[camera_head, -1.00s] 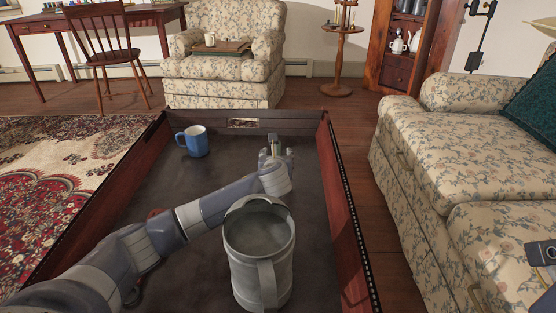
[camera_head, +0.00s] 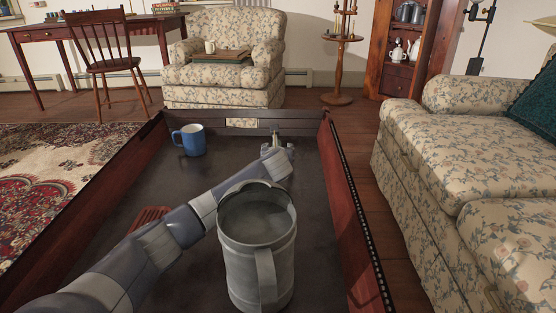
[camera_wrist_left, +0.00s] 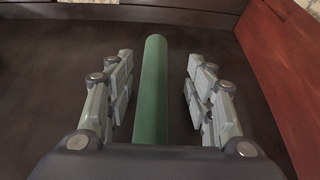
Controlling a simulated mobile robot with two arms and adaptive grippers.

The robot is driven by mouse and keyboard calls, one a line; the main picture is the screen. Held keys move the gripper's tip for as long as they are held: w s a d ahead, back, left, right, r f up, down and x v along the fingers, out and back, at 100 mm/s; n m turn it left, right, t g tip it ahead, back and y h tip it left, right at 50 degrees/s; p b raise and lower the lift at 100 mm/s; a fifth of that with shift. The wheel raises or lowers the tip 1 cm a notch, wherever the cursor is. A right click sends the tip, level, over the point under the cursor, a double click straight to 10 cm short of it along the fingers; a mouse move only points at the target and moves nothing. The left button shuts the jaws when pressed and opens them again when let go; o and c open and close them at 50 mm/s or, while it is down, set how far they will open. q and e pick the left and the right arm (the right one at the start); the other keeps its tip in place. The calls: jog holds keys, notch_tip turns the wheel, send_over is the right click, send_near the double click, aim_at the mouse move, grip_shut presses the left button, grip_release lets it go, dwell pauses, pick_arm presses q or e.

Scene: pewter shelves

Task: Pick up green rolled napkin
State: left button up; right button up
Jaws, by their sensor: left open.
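The green rolled napkin (camera_wrist_left: 153,90) is a long narrow green cylinder in the left wrist view, lying over the dark tray floor and pointing away from me. My left gripper (camera_wrist_left: 160,85) is open, with one finger on each side of the napkin and visible gaps between. The napkin's near end is hidden behind the gripper's body. In the head view my left gripper (camera_head: 277,147) is near the tray's far right corner, and the napkin is too small and covered there to make out surely.
The dark tray (camera_head: 348,205) has raised red-brown walls. It holds a blue mug (camera_head: 190,139) at the far left, a large grey metal pitcher (camera_head: 258,255) near the front, and a red slatted object (camera_head: 150,214) partly behind my arm. A floral sofa (camera_head: 470,140) stands right.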

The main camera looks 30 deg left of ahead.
pick_arm(q)
jog(key=shift+w+f, duration=0.1)
jog(key=shift+f, duration=0.15)
jog(key=c, duration=1.1)
grip_shut()
jog(key=shift+d, duration=0.1)
